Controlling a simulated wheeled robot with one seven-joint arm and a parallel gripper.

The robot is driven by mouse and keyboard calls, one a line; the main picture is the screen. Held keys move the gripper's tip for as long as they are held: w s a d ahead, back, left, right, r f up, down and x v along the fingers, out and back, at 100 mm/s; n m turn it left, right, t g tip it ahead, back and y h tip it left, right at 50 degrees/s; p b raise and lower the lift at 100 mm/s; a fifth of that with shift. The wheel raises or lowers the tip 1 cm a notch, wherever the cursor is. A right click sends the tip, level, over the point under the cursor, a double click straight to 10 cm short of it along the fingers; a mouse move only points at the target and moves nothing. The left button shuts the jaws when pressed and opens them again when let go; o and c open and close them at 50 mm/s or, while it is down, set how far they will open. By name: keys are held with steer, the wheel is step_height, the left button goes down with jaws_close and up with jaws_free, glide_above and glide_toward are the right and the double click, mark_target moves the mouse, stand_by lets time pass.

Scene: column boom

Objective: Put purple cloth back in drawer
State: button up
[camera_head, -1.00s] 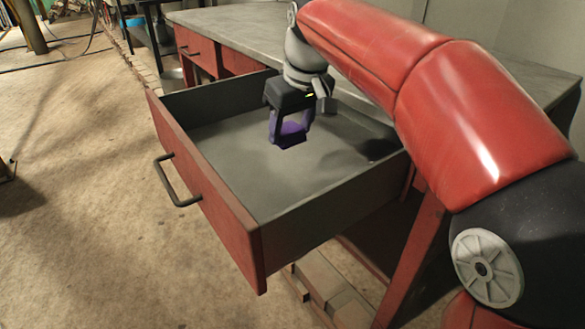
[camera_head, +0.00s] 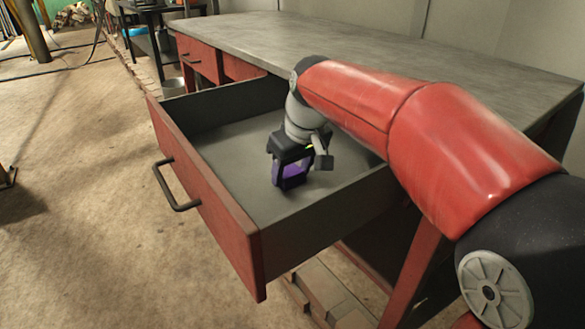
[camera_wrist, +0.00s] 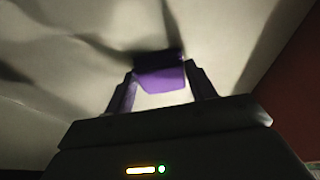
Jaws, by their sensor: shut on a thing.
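The red-fronted drawer (camera_head: 205,195) is pulled open from the workbench, with a grey inside and a dark handle. My gripper (camera_head: 289,183) is inside the drawer's outline, low over its floor. It is shut on the purple cloth (camera_head: 292,177), which shows between the fingers. In the wrist view the cloth (camera_wrist: 160,78) is a small folded purple piece between the fingertips of my gripper (camera_wrist: 160,88). The drawer floor (camera_wrist: 60,60) lies pale and shadowed beyond. I cannot tell whether the cloth touches the floor.
The grey workbench top (camera_head: 400,45) extends behind the drawer and is bare. A second, closed red drawer (camera_head: 198,55) is at the far left of the bench. Bricks (camera_head: 325,290) lie below the open drawer. The concrete floor at left (camera_head: 80,200) is clear.

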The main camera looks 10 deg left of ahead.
steer(key=o, duration=1)
steer(key=shift+c, duration=0.2)
steer(key=p+v, duration=0.1)
steer(key=v, duration=1.1)
steer(key=shift+p, duration=0.4)
steer(key=shift+r, duration=0.1)
